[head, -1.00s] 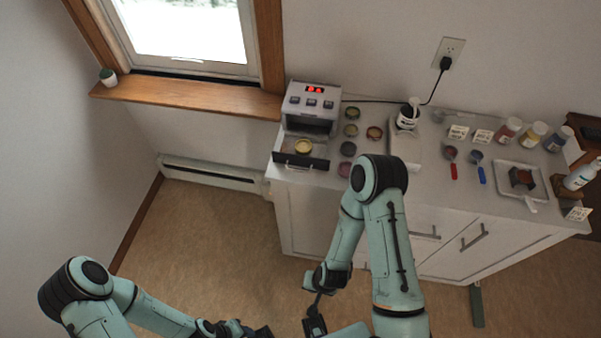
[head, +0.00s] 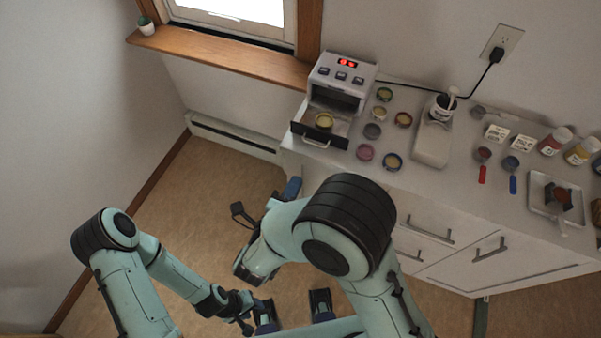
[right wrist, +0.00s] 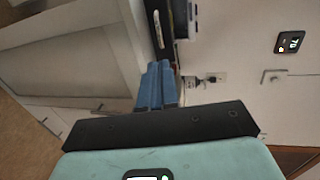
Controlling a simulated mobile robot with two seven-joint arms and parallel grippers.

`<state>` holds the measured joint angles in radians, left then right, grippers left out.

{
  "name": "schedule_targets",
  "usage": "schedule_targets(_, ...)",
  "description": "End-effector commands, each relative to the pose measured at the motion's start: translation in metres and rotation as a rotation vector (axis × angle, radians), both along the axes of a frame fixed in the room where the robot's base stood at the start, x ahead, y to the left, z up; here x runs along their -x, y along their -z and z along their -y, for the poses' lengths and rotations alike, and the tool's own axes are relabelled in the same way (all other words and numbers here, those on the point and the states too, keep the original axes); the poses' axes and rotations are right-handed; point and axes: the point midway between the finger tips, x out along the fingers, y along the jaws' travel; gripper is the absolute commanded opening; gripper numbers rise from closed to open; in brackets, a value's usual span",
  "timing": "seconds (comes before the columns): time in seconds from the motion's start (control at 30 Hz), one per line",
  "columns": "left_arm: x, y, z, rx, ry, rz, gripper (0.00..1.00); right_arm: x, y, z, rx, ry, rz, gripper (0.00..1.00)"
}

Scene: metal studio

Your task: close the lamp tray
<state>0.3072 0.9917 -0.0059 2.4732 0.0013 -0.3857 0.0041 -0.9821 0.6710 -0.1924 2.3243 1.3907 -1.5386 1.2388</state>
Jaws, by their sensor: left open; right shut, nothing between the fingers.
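The lamp unit (head: 340,80) is a white box with a red display on the counter's left end. Its dark tray (head: 300,131) is pulled out at the front, with a yellow tin (head: 323,121) inside and a silver handle (head: 316,143). My right gripper (head: 292,188) is shut and empty, below and in front of the tray, apart from it. In the right wrist view its blue fingers (right wrist: 158,85) point toward the tray's dark front and handle (right wrist: 157,30). My left gripper (head: 294,310) is open and empty, low over the floor, far from the tray.
Several small tins (head: 372,131) stand right of the lamp unit. A white stand with a cup (head: 442,108) is further right, with scoops and jars beyond. The white cabinet (head: 420,235) is under the counter. Floor left of it is clear.

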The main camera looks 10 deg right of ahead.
Motion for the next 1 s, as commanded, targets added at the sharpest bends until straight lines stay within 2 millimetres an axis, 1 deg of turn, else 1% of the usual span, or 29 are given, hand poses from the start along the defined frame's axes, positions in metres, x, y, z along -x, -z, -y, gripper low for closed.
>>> schedule_targets(0.03,-0.001,-0.003,0.000,0.000,0.000,0.001,0.43,-0.008,0.001,0.006,0.002,0.003,-0.002,0.00)
schedule_targets(0.3,-0.006,-0.015,0.000,0.000,0.000,0.007,0.43,-0.056,0.013,0.037,0.003,0.002,-0.003,0.00)
schedule_targets(0.5,-0.010,-0.023,0.000,0.000,0.000,0.012,0.43,-0.085,0.021,0.055,0.005,0.000,-0.004,0.00)
schedule_targets(0.7,-0.013,-0.028,0.000,0.000,0.000,0.015,0.43,-0.101,0.026,0.065,0.002,-0.003,-0.004,0.00)
schedule_targets(1.0,-0.013,-0.028,0.000,0.000,0.000,0.015,0.43,-0.103,0.028,0.066,0.002,-0.003,-0.004,0.00)
